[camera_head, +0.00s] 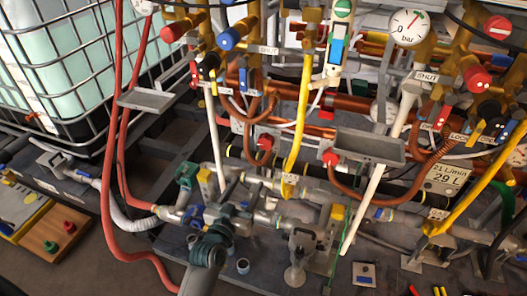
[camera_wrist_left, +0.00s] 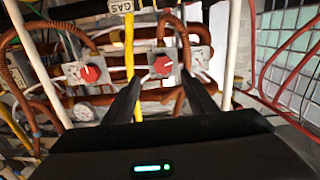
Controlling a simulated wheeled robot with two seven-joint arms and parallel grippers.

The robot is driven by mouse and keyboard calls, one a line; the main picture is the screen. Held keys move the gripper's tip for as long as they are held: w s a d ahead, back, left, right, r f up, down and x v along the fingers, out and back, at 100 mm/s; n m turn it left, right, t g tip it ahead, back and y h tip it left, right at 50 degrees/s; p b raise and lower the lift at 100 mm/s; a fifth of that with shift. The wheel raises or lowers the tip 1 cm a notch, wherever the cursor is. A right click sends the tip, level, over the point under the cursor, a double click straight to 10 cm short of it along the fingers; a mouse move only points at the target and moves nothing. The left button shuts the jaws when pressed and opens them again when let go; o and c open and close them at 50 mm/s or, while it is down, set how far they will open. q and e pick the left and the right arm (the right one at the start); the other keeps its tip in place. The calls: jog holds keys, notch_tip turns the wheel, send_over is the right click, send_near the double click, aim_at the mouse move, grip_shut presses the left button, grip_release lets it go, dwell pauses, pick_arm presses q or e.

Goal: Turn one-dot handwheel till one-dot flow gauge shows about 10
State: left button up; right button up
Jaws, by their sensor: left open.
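My left gripper (camera_head: 224,209) comes in low in the head view. In the left wrist view its two dark fingers (camera_wrist_left: 162,82) are spread and empty. A red handwheel (camera_wrist_left: 163,65) on a light plate appears between and just beyond the fingertips; contact cannot be told. It seems to be the left red handwheel (camera_head: 265,142) in the head view. A second red handwheel (camera_wrist_left: 90,73) sits beyond the yellow pipe, and shows in the head view (camera_head: 330,157). Their dot marks are unreadable. A small round gauge (camera_wrist_left: 83,112) is too small to read. My right gripper is not seen.
A yellow gas pipe (camera_head: 298,110) runs between the two handwheels, with white pipes beside them. A grey tray (camera_head: 370,146) juts out at the right. A bar gauge (camera_head: 408,27) is at the top. A caged tank (camera_head: 70,70) stands left.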

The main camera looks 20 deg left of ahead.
aim_at(264, 144)
pick_arm(q)
jog(key=shift+w+a+r, duration=0.1)
jog(key=shift+a+r, duration=0.05)
jog(key=shift+r, duration=0.35)
jog(key=shift+a+r, duration=0.15)
jog(key=shift+r, duration=0.35)
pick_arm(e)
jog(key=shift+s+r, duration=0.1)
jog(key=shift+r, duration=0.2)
pick_arm(q)
jog(key=shift+w, duration=0.1)
jog(key=w, duration=1.5)
jog(key=shift+w+d+f, duration=0.1)
jog(key=shift+w+d, duration=0.2)
jog(key=shift+w, duration=0.1)
jog(key=shift+w+b, duration=0.3)
jog(key=shift+w, duration=0.4)
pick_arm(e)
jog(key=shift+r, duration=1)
pick_arm(q)
jog(key=c, duration=0.8)
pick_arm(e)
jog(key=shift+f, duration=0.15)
